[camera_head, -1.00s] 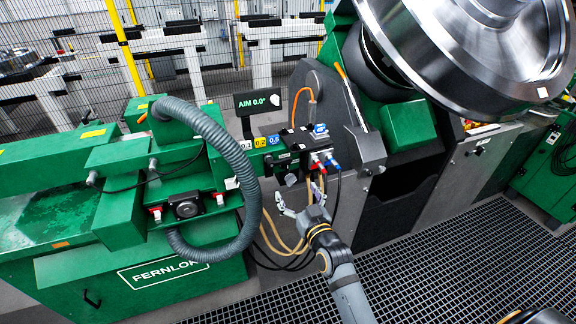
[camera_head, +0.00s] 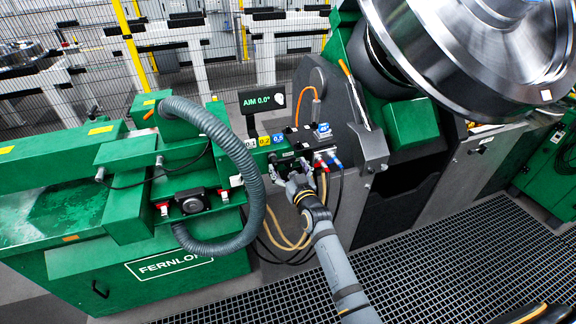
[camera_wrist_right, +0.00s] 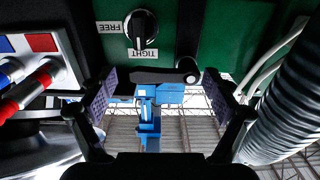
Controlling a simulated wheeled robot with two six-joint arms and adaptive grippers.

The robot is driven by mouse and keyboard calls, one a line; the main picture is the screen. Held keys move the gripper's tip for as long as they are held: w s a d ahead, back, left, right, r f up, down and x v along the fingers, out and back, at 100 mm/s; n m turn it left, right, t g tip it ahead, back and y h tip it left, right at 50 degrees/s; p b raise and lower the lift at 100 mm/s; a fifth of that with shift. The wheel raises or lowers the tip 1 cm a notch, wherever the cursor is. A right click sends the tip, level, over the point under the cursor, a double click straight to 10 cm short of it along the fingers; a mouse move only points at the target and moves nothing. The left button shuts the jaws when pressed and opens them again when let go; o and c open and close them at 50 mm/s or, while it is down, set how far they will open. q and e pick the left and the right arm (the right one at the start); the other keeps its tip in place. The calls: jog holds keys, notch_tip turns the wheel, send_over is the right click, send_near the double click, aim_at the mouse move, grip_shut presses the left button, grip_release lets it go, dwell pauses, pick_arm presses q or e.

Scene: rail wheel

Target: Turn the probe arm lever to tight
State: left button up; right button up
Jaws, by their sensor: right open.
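In the right wrist view a black round knob (camera_wrist_right: 141,28) sits on the green panel (camera_wrist_right: 235,35), with a FREE label (camera_wrist_right: 110,27) on its left and a TIGHT label (camera_wrist_right: 144,54) below it. A pale mark on the knob seems to point down toward TIGHT, but it is small. A black bar (camera_wrist_right: 150,75) with a rounded right end lies just below the labels. My right gripper (camera_wrist_right: 161,95) is open, its pads either side of the bar, apparently not closed on it. In the head view my right gripper (camera_head: 291,176) is at the probe unit, hiding the knob. My left gripper is not in view.
Red and blue plugs (camera_head: 327,162) with cables sit right beside my gripper. A thick grey hose (camera_head: 252,180) curves close on its left. The AIM 0.0° display (camera_head: 262,100) stands above. A large steel wheel (camera_head: 480,50) is at upper right. Grating floor (camera_head: 440,260) lies in front.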

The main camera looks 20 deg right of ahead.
jog(key=c, duration=0.4)
jog(key=shift+s+a+r, duration=0.15)
jog(key=shift+a, duration=0.05)
jog(key=c, duration=0.4)
jog(key=shift+s+d+r, duration=0.25)
jog(key=shift+s, duration=0.05)
jog(key=c, duration=0.8)
jog(key=shift+r, duration=0.15)
grip_shut()
jog(key=shift+a, duration=0.1)
